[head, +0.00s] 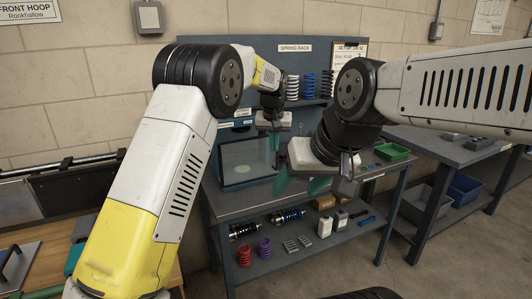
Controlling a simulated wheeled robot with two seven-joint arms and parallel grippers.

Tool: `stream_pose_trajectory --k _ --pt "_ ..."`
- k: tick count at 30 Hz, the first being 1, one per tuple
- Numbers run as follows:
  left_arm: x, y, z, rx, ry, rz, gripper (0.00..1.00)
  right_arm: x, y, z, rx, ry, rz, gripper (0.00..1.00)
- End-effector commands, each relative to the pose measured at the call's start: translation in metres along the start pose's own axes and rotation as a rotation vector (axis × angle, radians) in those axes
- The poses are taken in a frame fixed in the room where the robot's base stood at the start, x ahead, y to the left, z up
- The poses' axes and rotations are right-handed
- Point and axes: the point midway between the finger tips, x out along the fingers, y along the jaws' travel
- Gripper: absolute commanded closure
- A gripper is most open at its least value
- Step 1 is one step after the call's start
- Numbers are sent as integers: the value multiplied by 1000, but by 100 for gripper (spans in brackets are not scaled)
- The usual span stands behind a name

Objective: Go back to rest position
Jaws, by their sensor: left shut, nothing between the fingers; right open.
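My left arm comes in from the left and bends over the workbench (235,207). My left gripper (274,143) is the higher one; its teal fingers are together and hold nothing. It hangs in front of a blue-framed box with a clear front panel (240,165). My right arm comes in from the right. My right gripper (299,185) is lower and nearer, tilted, with its teal fingers apart and nothing between them. Both grippers are over the bench area; their exact height above it is hard to tell.
Coloured springs (292,88) stand on the rack shelf behind. The lower shelf (270,262) holds dampers, springs and small boxes. A wooden-topped table (35,240) is at the left. Floor shows between the benches.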

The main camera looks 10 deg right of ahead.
Motion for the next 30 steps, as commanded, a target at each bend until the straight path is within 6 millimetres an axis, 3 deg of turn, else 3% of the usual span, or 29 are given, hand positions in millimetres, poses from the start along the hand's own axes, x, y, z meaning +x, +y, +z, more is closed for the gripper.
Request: stream_pose_trajectory --k 5,11,15,21,25,30 --pt "-22 -15 4 -18 3 9 100 0 0 0 0 0 0 42" --pt "-89 -81 35 -91 19 51 100 0 0 0 0 0 0 42" --pt "-139 -125 79 -138 38 83 100 0 0 0 0 0 0 42" --pt "-198 -170 158 -185 81 109 100 0 0 0 0 0 0 42" --pt "-225 -187 216 -206 113 113 100 0 0 0 0 0 0 42" --pt "-243 -196 296 -228 154 100 100 0 0 0 0 0 0 42"
